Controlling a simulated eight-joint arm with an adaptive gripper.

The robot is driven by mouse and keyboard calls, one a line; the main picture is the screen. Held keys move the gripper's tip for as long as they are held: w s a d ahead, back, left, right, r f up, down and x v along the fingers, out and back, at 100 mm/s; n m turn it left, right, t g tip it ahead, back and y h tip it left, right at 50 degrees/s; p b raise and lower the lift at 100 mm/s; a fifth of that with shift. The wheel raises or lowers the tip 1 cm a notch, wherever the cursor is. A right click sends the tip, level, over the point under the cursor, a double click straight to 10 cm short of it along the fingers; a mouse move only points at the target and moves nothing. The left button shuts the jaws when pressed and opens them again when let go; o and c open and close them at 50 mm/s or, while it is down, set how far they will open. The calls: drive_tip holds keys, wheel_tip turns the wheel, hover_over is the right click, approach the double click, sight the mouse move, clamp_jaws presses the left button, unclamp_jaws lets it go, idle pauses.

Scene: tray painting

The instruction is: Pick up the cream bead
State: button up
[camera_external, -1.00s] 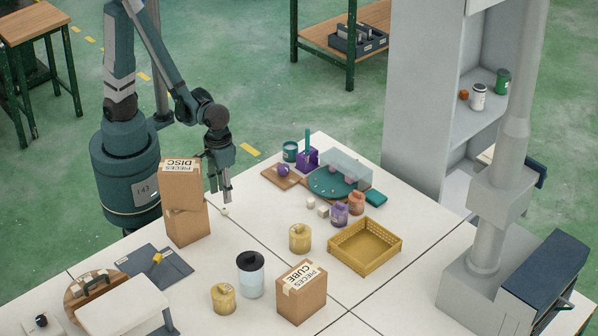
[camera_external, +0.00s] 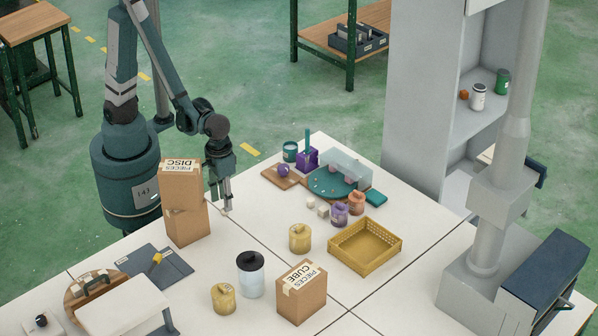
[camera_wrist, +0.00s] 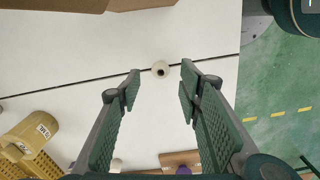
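The cream bead (camera_wrist: 160,69) is a small round piece with a dark hole, lying on the white table. In the wrist view it sits just beyond and between the fingertips of my gripper (camera_wrist: 160,86), close to the right one. The fingers are apart with nothing held. In the external view my gripper (camera_external: 222,207) points down at the table beside the tall cardboard boxes, and the fingers largely hide the bead there.
The disc pieces box (camera_external: 187,223) stands close to the left of my gripper. A yellow canister (camera_external: 299,238), a yellow basket (camera_external: 366,262) and a cube pieces box (camera_external: 302,295) stand to the right and front. The table right around the bead is clear.

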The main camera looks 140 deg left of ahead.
drive_tip(key=shift+f+b, duration=0.55)
drive_tip(key=shift+f, duration=1.4)
drive_tip(key=c, duration=0.8)
